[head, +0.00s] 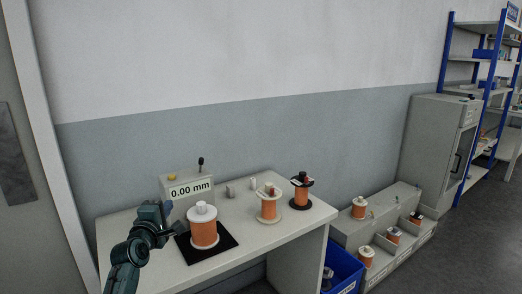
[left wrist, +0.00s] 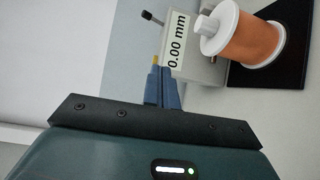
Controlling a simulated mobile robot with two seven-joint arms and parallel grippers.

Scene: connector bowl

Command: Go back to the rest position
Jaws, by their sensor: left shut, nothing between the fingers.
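My left gripper (head: 174,229) is over the left part of the white table, just left of a copper wire spool on a black pad. Its fingers (left wrist: 163,85) are shut and empty in the left wrist view. The spool (head: 204,228) stands upright with a white knob on top, and it also shows in the left wrist view (left wrist: 250,38). The gauge box (head: 187,190) behind it reads "0.00 mm" and also shows in the left wrist view (left wrist: 187,50). My right gripper is in neither view.
A white-flanged spool (head: 268,206) and a black-flanged spool (head: 300,192) stand farther right on the table (head: 265,243). A blue bin (head: 345,268) stands beside the table. A low stepped rack (head: 385,215) with several spools, a grey cabinet (head: 435,145) and blue shelving are to the right.

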